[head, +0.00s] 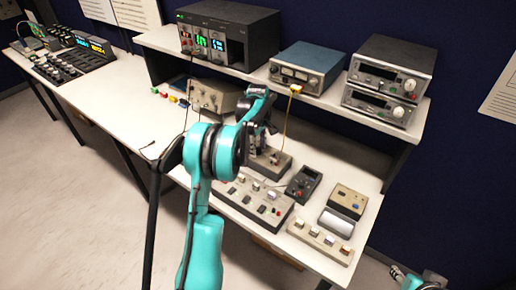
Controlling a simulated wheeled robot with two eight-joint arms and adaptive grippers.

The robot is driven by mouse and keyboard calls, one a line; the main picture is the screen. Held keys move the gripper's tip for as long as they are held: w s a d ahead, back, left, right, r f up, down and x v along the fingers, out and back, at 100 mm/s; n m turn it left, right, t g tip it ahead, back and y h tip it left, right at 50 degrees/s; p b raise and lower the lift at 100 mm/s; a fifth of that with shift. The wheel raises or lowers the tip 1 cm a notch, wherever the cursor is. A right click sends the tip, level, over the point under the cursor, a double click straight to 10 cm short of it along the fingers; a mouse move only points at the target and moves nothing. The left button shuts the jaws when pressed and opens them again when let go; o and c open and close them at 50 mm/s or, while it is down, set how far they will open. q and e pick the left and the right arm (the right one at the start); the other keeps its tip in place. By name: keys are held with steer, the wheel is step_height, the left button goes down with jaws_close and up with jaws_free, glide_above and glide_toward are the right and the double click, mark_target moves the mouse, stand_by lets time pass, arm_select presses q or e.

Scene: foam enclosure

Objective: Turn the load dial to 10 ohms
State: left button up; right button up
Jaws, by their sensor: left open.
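My left arm rises from the bottom and bends over the bench. Its dark gripper (260,147) points down over a small grey box (271,162) on the bench top. The gripper is open, and its fingers are small and partly hidden by my own arm. I cannot tell whether they touch the box or stand around a knob on it. No load dial or ohm marking can be read from here. A teal part of my right arm shows at the bottom right edge, but its gripper does not.
A long grey switch panel (250,197), a dark handheld meter (303,184) and another switch strip (320,241) lie near the box. A raised shelf (330,97) behind carries a lit power supply (218,36), a blue meter unit (306,68) and stacked instruments (388,80). A yellow cable (286,118) hangs beside the gripper.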

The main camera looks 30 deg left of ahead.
arm_select(q)
jaws_close()
